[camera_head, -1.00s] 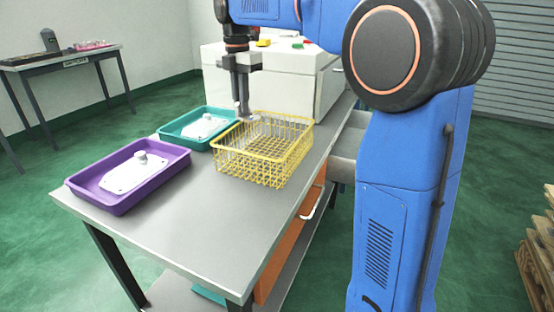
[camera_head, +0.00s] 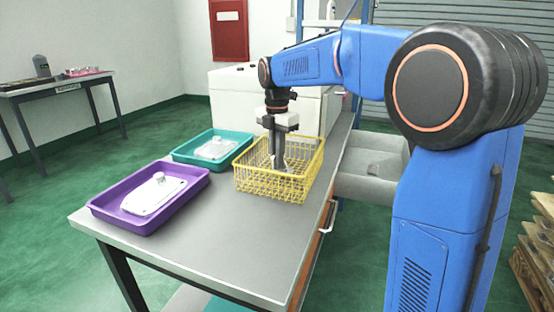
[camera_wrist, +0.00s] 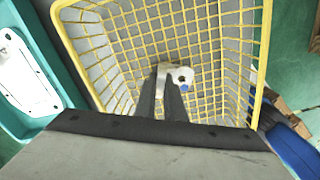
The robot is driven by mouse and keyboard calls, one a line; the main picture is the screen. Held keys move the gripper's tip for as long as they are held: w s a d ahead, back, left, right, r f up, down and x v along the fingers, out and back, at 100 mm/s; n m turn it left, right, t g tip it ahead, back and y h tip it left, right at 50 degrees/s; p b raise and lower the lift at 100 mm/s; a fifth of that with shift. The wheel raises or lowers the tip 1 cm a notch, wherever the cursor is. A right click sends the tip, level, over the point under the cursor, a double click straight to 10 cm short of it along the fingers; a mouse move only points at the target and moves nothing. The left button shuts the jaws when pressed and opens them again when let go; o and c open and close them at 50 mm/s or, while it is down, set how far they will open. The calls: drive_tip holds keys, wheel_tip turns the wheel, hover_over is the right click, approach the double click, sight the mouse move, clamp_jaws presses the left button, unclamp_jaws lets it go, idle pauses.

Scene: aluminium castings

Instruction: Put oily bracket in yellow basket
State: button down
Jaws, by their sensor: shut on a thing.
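The yellow wire basket (camera_head: 262,191) stands on the grey bench, and its mesh fills much of the wrist view (camera_wrist: 215,50). My gripper (camera_head: 277,166) points straight down into the basket, with its fingers below the rim. In the wrist view my gripper (camera_wrist: 168,88) is shut on a small pale bracket (camera_wrist: 184,75) with a dark hole. The bracket is inside the basket's outline. Much of it is hidden by the fingers, and I cannot tell whether it touches the basket floor. No oil can be made out on it.
A teal tray (camera_head: 238,153) with a pale casting (camera_head: 215,148) stands left of the basket. A purple tray (camera_head: 105,213) with another pale casting (camera_head: 150,196) is nearer the front left. A white machine (camera_head: 235,95) stands behind. The bench front is clear.

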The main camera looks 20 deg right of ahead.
drive_tip(key=shift+f, duration=0.35)
drive_tip(key=shift+f, duration=0.1)
drive_tip(key=c, duration=1.8)
unclamp_jaws()
drive_tip(key=shift+c, duration=0.2)
wheel_tip(320, 180, up, 12)
drive_tip(key=shift+s, duration=0.1)
